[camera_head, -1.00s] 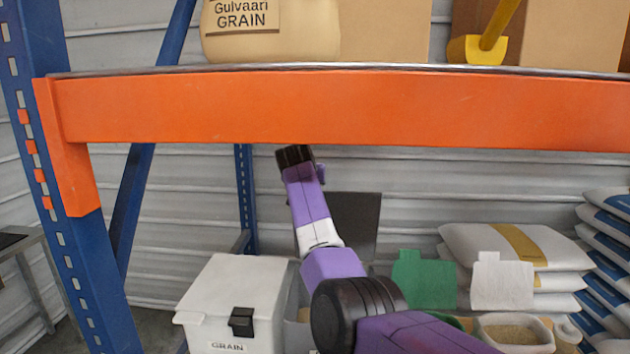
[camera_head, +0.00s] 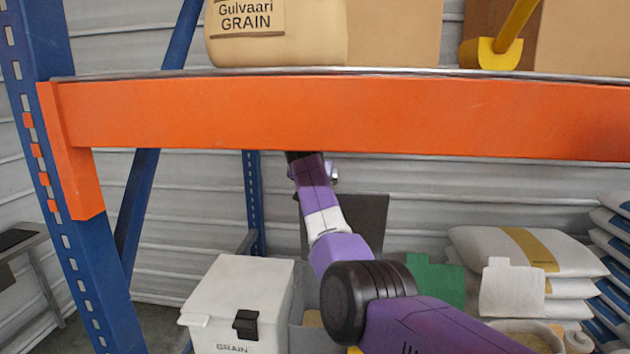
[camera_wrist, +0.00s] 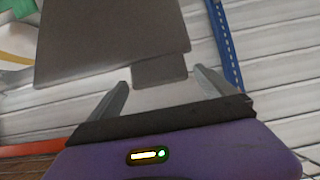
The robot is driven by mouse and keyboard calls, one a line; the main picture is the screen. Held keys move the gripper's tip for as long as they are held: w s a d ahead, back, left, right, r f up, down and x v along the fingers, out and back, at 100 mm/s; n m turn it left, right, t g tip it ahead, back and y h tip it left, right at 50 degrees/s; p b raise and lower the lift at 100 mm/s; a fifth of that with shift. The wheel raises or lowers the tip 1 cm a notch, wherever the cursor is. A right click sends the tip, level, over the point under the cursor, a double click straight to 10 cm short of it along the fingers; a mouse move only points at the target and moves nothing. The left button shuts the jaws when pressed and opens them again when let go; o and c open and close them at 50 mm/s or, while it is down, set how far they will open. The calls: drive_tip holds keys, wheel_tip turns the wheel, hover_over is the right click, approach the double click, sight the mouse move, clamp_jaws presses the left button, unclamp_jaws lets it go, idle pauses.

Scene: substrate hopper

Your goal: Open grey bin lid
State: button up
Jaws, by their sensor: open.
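The grey bin lid (camera_head: 372,222) stands raised behind my arm in the head view, a flat dark grey panel partly covered by the arm. In the wrist view the lid (camera_wrist: 110,40) fills the upper left, and its narrow tab points down toward my gripper (camera_wrist: 161,80). My gripper is open, its two fingers on either side of the tab's end, with nothing visibly clamped; contact cannot be told. In the head view the fingers are hidden by the orange beam. Part of the grey bin (camera_head: 302,338) shows beside the white bin.
The orange shelf beam (camera_head: 330,115) crosses just in front of my wrist. A white grain bin (camera_head: 235,300) with a closed lid stands left. A green lid (camera_head: 436,282) and a white lid (camera_head: 512,290) stand raised at right, near stacked sacks (camera_head: 500,250).

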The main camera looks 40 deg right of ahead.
drive_tip(key=shift+s+a, duration=0.1)
drive_tip(key=b+v, duration=0.2)
drive_tip(key=v, duration=0.5)
drive_tip(key=shift+a+r+b, duration=0.15)
drive_tip(key=shift+r+b, duration=0.1)
drive_tip(key=shift+b, duration=0.15)
idle(0.4)
